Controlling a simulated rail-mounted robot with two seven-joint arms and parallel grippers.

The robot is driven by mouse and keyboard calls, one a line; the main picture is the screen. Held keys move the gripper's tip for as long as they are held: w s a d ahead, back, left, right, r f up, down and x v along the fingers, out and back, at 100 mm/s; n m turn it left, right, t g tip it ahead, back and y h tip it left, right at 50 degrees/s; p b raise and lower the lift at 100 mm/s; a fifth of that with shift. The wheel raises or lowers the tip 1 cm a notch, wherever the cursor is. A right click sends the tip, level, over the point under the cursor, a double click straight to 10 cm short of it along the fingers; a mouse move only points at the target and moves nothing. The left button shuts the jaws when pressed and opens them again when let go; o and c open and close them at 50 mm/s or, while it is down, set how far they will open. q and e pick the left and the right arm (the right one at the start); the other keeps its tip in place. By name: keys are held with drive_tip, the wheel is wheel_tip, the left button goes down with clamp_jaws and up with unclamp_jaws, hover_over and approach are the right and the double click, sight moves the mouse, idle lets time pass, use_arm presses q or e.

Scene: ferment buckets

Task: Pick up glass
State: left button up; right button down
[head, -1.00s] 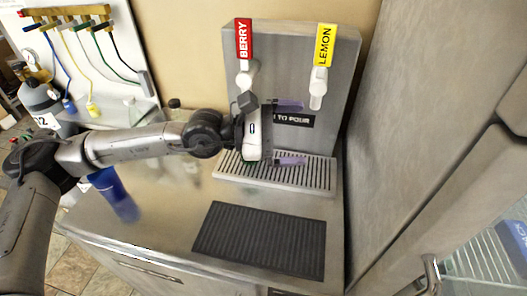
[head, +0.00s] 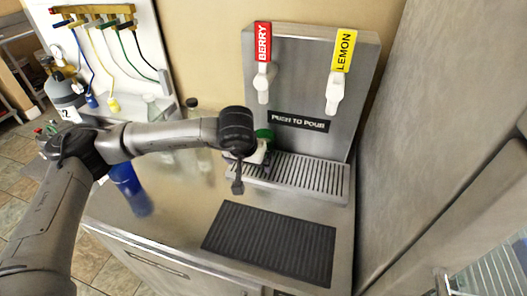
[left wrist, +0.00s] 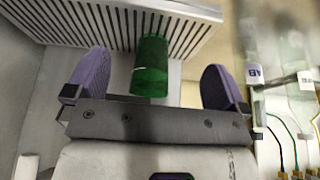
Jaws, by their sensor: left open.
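A green glass (left wrist: 150,68) stands at the drip tray in the left wrist view. In the head view only its green top (head: 264,134) shows, the rest hidden behind my left gripper and arm. My left gripper (left wrist: 155,82) is open, its two purple finger pads on either side of the glass with a clear gap on both sides. In the head view the left gripper (head: 255,165) is at the left end of the drip tray, partly hidden by its own wrist. My right gripper is in neither view.
A dispenser (head: 312,85) with BERRY and LEMON taps stands behind the slotted drip tray (head: 330,183). A dark ribbed mat (head: 270,243) lies in front. A blue cup (head: 130,188) and a dark-capped bottle (head: 198,150) stand left. A tall grey cabinet (head: 430,120) bounds the right.

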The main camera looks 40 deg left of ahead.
use_arm(q)
drive_tip(key=shift+w+a+f+p, duration=0.4)
drive_tip(key=shift+w+a, duration=0.35)
drive_tip(key=shift+w, duration=1.1)
drive_tip(key=shift+w+a+f+p, duration=0.45)
drive_tip(key=shift+w+a, duration=0.35)
drive_tip(key=shift+w, duration=1.05)
drive_tip(key=shift+w+a+f+p, duration=0.25)
drive_tip(key=shift+w+a+f, duration=0.4)
drive_tip(key=shift+w, duration=1.2)
drive_tip(key=shift+r, duration=0.1)
drive_tip(key=shift+c, duration=0.4)
drive_tip(key=shift+r, duration=0.15)
drive_tip(key=c, duration=1.6)
